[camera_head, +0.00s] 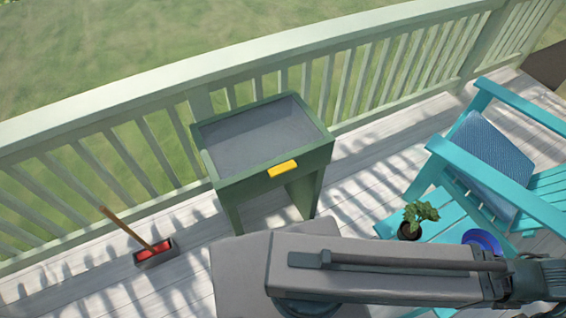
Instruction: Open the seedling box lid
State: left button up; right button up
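The seedling box (238,187) is a dark green box on legs, standing against the railing in the middle of the head view. A yellow handle (283,169) sits on its front edge. Inside the green rim shows a grey area (262,137); I cannot tell whether this is a clear closed lid or the open inside. A grey arm link of mine crosses the lower right, in front of and apart from the box. Neither of my grippers is in view.
A pale railing (200,105) runs behind the box. At right are a turquoise chair (535,105) with a blue cushion (488,150), a potted plant (419,215) and a blue plate (484,240).

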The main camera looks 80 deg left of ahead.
aim_at(279, 165)
jog(key=i+l+u, duration=0.1)
jog(key=u, duration=2.85)
jog(key=k+l+z, duration=0.65)
jog(key=l, duration=0.15)
jog(key=i+j, duration=0.05)
jog(key=i, duration=0.05)
